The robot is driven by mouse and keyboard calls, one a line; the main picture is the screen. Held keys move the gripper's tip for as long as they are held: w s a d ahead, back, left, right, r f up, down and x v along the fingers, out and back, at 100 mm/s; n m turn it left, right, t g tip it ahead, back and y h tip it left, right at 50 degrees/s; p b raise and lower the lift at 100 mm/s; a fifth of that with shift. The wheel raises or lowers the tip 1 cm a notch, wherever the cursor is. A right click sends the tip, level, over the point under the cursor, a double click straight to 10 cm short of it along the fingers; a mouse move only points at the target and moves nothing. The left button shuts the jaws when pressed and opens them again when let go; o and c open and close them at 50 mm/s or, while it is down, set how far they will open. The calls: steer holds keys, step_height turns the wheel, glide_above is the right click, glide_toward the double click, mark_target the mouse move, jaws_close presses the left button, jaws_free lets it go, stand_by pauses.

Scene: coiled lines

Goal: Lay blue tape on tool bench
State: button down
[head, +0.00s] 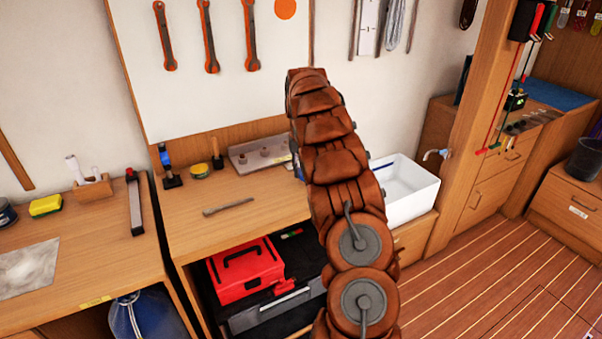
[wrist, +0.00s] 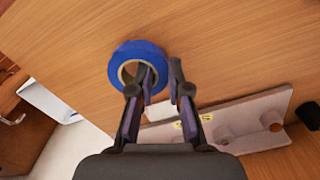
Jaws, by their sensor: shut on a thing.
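The blue tape (wrist: 122,60) is a roll with a pale core, seen in the wrist view. My gripper (wrist: 163,78) is shut on the near right wall of the roll, with one finger by the hole and the other outside. The wooden top of the tool bench (wrist: 230,50) fills the picture behind the roll; whether the roll touches it I cannot tell. In the head view the tool bench (head: 245,215) stands in the middle, and my arm hides my gripper and most or all of the tape.
A grey metal plate with round fittings (head: 262,155) lies at the bench's back. A metal tool (head: 228,207) lies near the middle. A small yellow item (head: 200,171) is at the back left. A white sink (head: 405,190) adjoins on the right; a red toolbox (head: 245,268) sits below. Bare wood surrounds the metal tool.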

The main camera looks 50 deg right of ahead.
mark_target(301, 171)
steer(key=shift+f, duration=0.95)
steer(key=shift+f, duration=0.2)
steer(key=c, duration=1.1)
jaws_free()
steer(key=shift+r, duration=0.15)
step_height(301, 171, up, 10)
steer(key=shift+f+b, duration=0.2)
steer(key=shift+b, duration=0.75)
step_height(301, 171, up, 2)
steer(key=shift+r+p, duration=0.25)
steer(key=shift+p, duration=0.35)
